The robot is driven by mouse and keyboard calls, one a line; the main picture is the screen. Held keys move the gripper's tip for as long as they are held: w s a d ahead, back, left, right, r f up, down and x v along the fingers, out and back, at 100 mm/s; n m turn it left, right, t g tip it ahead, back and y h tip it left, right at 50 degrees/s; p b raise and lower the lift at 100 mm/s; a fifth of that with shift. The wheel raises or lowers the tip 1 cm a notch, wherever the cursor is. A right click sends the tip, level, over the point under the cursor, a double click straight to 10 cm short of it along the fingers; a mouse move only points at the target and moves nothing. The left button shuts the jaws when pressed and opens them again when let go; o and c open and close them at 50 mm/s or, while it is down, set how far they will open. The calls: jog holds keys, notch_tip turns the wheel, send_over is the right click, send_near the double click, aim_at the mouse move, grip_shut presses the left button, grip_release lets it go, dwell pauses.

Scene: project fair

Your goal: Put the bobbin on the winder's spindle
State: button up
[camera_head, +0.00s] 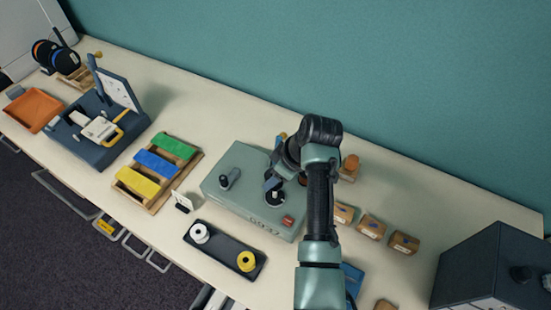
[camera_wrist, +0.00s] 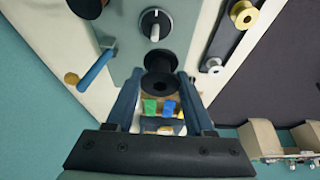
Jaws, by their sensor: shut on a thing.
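The winder (camera_head: 240,160) is a grey-green box on the table; it also shows in the wrist view (camera_wrist: 185,25). A black upright post (camera_head: 228,178), which looks like the spindle, stands near its left end. My gripper (camera_head: 270,184) is over the winder. In the wrist view my gripper (camera_wrist: 157,82) is shut on a black bobbin (camera_wrist: 158,86), with a finger on each side and its round end facing the camera. In the head view I cannot pick out the bobbin surely.
A dial (camera_wrist: 155,25) and a blue crank (camera_wrist: 97,68) are on the winder, with a red button (camera_head: 288,221). A dark tray (camera_head: 222,246) with white and yellow bobbins lies in front. Coloured blocks (camera_head: 157,164) stand left, small boxes (camera_head: 371,227) right.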

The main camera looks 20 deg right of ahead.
jog(key=shift+w+d+r+n, duration=0.25)
jog(key=shift+w+r+n, duration=0.15)
jog(key=shift+w+r, duration=0.25)
jog(key=b, duration=0.5)
send_over(275, 194)
jog(key=shift+w+d+f, duration=0.1)
jog(key=shift+w+f, duration=0.05)
jog(key=shift+f, duration=1.25)
jog(key=shift+w+d+f, duration=0.1)
jog(key=shift+f, duration=1.25)
jog(key=shift+f, duration=0.2)
jog(key=shift+f, duration=0.5)
jog(key=shift+f+b, duration=0.25)
jog(key=shift+b, duration=0.1)
jog(key=shift+f+b, duration=0.8)
jog(key=shift+f, duration=0.15)
jog(key=shift+f, duration=0.15)
jog(key=shift+f+b, duration=0.3)
